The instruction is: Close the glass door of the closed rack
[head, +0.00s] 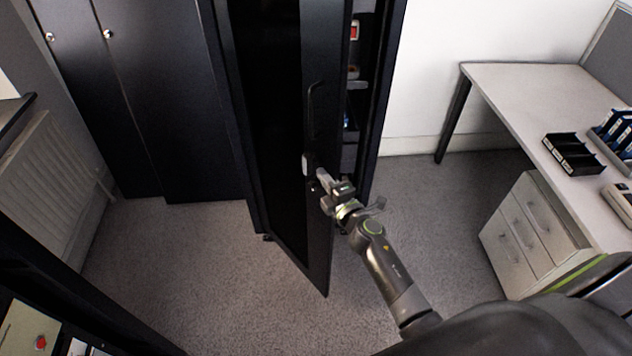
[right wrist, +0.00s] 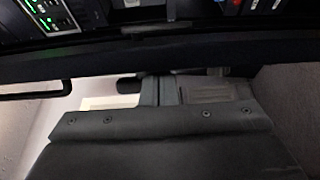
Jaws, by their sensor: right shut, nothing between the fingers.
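The rack's dark glass door (head: 270,110) stands partly open in the middle of the head view. Its black frame edge points toward me and its lower corner reaches out over the carpet. A curved black handle (head: 312,110) is on the door's frame. My right gripper (head: 314,170) is shut and empty, with its tip at the door frame just below the handle; I cannot tell whether it touches. In the right wrist view the shut fingers (right wrist: 160,92) are near a dark horizontal edge, probably the door frame. My left gripper is not in view.
The open rack interior (head: 354,90) shows shelves with equipment to the right of the door. Dark cabinets (head: 165,90) stand at the left. A grey desk (head: 530,95) with a white drawer unit (head: 530,225) stands at the right. Carpet (head: 215,270) is free in front of the door.

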